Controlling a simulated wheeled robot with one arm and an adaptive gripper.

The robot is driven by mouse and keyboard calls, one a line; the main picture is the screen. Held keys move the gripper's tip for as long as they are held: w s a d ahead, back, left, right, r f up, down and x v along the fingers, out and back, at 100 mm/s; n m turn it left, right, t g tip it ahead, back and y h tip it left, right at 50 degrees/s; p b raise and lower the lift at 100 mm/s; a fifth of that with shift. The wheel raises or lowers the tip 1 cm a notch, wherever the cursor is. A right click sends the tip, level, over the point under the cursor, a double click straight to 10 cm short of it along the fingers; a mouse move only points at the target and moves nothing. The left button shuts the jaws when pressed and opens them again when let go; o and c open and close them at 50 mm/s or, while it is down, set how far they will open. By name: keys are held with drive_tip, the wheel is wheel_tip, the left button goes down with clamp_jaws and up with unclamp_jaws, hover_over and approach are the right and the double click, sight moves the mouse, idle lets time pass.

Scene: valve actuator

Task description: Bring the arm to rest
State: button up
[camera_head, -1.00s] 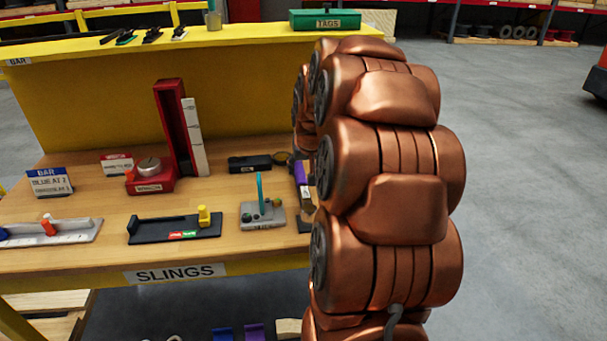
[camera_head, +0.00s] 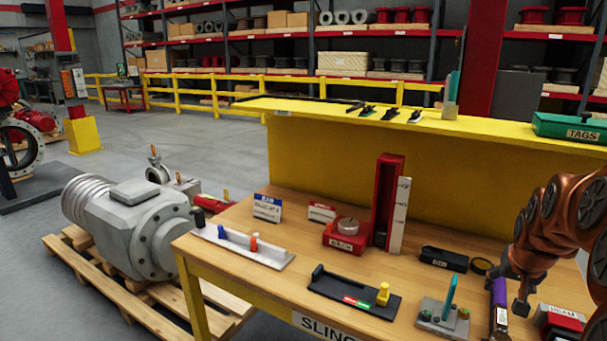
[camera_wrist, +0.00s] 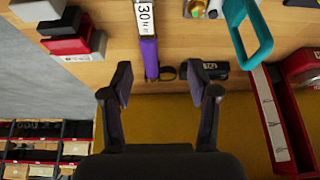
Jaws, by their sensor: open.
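My copper arm (camera_head: 560,220) reaches in from the right edge of the head view and bends down over the right end of the wooden bench. My gripper (camera_wrist: 162,85) shows in the wrist view with its two dark fingers spread apart and nothing held between them. Beyond the fingertips lies a purple-handled tool (camera_wrist: 149,55) with a white label reading 30 N. The tool also shows in the head view (camera_head: 499,292), beside the gripper's dark end. I cannot tell the height of the gripper above the bench.
The bench (camera_head: 295,292) carries a red gauge block (camera_head: 344,236), a tall red stand (camera_head: 385,200), a black tray (camera_head: 350,292) and a grey block with a teal pin (camera_head: 446,312). A yellow back panel (camera_head: 330,160) rises behind. A grey actuator (camera_head: 130,220) sits on a pallet at left.

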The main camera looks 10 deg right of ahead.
drive_tip(key=s+a+n+g+y, duration=0.15)
drive_tip(key=s+a, duration=0.25)
drive_tip(key=a, duration=1)
drive_tip(key=s+a+f+n+g, duration=0.2)
drive_tip(key=s+a, duration=0.7)
drive_tip(key=s, duration=0.1)
drive_tip(key=s+a+f+n+g+y, duration=0.1)
drive_tip(key=s+a+f+n+g, duration=0.1)
drive_tip(key=s+a, duration=0.6)
drive_tip(key=s+n, duration=0.1)
drive_tip(key=s, duration=0.2)
drive_tip(key=shift+s+a+n+g+p, duration=0.15)
drive_tip(key=shift+a+n+g+p, duration=0.2)
drive_tip(key=shift+p, duration=0.05)
drive_tip(key=shift+y, duration=0.25)
